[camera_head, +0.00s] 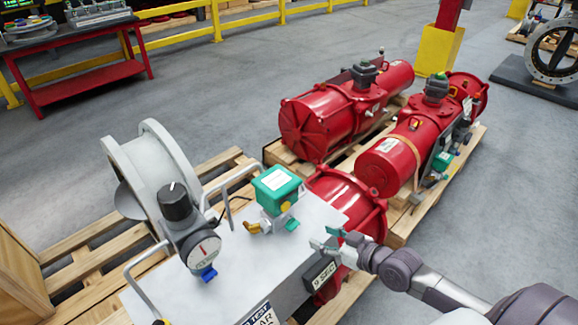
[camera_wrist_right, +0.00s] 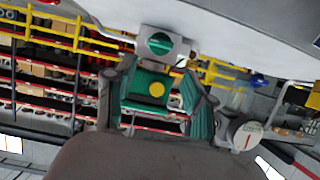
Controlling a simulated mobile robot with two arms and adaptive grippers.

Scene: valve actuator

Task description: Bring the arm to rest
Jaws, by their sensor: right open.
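The valve actuator is a grey-white housing (camera_head: 255,245) with a red cylinder (camera_head: 345,195) behind it, on a wooden pallet. A green box (camera_head: 277,187) with yellow fittings and a round gauge (camera_head: 202,248) with a black knob are on it. My right gripper (camera_head: 326,240), with teal fingertips, is open just right of the housing, by its dark label plate. I cannot tell whether it touches the housing. In the right wrist view its fingers (camera_wrist_right: 160,95) are spread, with a green part with a yellow dot showing between them. My left gripper is not in view.
Two more red actuators (camera_head: 325,118) (camera_head: 405,155) lie on a pallet behind. A red bench (camera_head: 75,70) stands at the upper left, and a yellow railing (camera_head: 280,15) runs along the back. A metal bar handle (camera_head: 147,258) rises from the housing. Grey floor (camera_head: 220,85) is clear between.

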